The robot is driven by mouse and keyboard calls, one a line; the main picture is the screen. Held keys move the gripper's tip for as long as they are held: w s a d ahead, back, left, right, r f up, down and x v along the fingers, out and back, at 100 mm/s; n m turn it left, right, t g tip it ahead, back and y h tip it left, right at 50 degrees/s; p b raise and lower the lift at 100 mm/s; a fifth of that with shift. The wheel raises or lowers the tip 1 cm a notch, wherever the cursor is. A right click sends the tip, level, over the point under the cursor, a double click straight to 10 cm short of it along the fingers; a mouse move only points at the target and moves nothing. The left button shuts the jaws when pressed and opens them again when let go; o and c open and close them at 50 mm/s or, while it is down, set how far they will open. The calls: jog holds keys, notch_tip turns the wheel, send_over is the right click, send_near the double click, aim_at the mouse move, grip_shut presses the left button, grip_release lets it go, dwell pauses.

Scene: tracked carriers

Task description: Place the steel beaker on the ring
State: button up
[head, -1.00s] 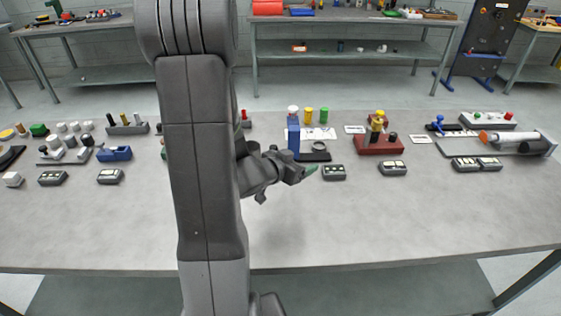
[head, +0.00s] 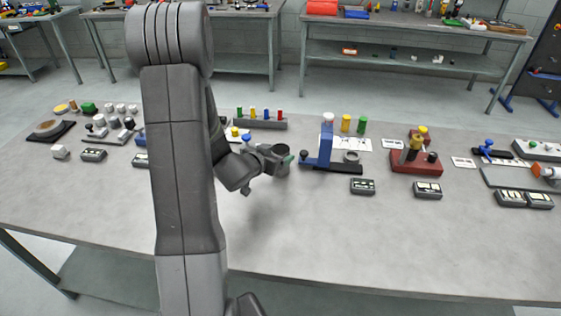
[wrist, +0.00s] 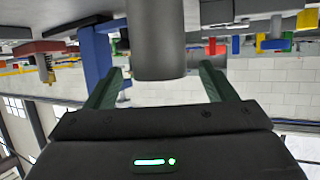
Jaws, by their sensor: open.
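The steel beaker is a plain grey cylinder. In the wrist view the steel beaker (wrist: 158,40) is upside down between the two green fingers of my gripper (wrist: 160,76), with a gap on each side. In the head view the beaker (head: 281,168) is partly hidden by my gripper (head: 278,159), which is open around it. Whether its base touches the table cannot be told. The ring (head: 351,156) is a small grey ring on a dark base, right of my gripper, beside an upright blue block (head: 326,143).
Right of the ring is a dark red fixture (head: 416,163) with a brass part. Small dark boxes (head: 362,186) stand in front. A rack of coloured pegs (head: 260,124) is behind my gripper. The table's front (head: 330,235) is clear.

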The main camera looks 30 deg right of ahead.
aim_at(285, 149)
jog(key=shift+p+x, duration=0.75)
jog(key=shift+x, duration=1.9)
jog(key=shift+c, duration=0.4)
jog(key=c, duration=1.1)
jog(key=shift+r, duration=0.1)
